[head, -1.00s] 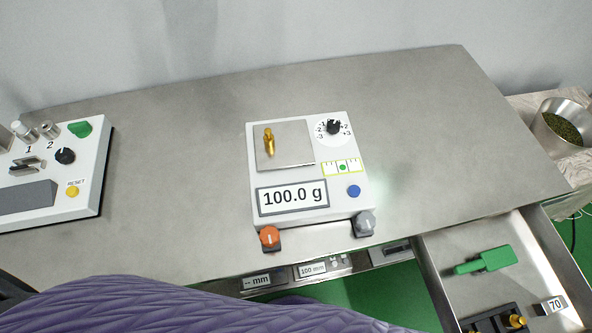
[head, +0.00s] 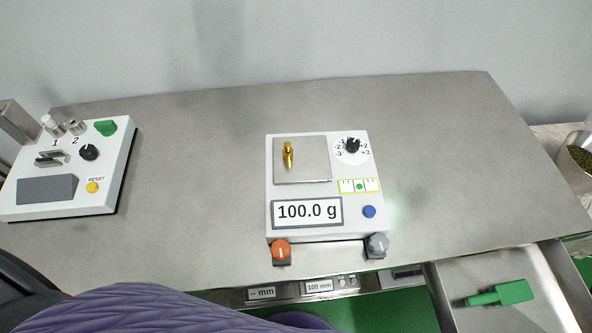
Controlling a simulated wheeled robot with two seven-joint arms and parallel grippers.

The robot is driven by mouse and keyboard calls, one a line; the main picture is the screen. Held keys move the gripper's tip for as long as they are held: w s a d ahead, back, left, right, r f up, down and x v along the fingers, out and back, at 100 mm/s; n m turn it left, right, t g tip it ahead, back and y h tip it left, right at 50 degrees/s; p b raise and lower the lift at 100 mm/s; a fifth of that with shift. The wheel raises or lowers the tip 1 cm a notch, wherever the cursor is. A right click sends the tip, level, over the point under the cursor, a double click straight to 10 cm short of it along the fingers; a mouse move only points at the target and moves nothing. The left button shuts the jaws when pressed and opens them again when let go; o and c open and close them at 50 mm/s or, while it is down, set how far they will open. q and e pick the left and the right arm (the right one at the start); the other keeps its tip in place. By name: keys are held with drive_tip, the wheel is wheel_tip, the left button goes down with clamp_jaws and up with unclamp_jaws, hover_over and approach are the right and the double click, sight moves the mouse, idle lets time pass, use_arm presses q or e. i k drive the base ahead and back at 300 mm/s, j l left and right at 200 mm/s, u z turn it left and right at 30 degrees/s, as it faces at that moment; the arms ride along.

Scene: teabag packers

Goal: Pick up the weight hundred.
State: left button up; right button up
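The weight hundred is a small brass weight (head: 288,156) standing on the left part of the metal pan (head: 316,172) of the white scale (head: 377,191). The scale's display (head: 307,212) reads 100.0 g. Neither of my grippers shows in the head view, and nothing touches the weight.
An orange knob (head: 281,252) and a grey knob (head: 377,246) sit at the scale's front. A white device (head: 110,165) with a RESET button stands at the left. An open drawer (head: 470,270) at the lower right holds a green tool (head: 503,293). The metal table (head: 210,170) is otherwise clear.

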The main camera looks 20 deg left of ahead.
sight(287, 152)
drive_tip(key=k+j+u, duration=0.1)
drive_tip(key=j, duration=0.35)
drive_tip(key=k+j+u, duration=0.15)
drive_tip(key=j, duration=0.35)
drive_tip(key=k+j+u, duration=0.1)
drive_tip(key=j, duration=0.4)
drive_tip(key=j+u, duration=0.15)
drive_tip(key=j, duration=0.3)
drive_tip(key=k, duration=0.05)
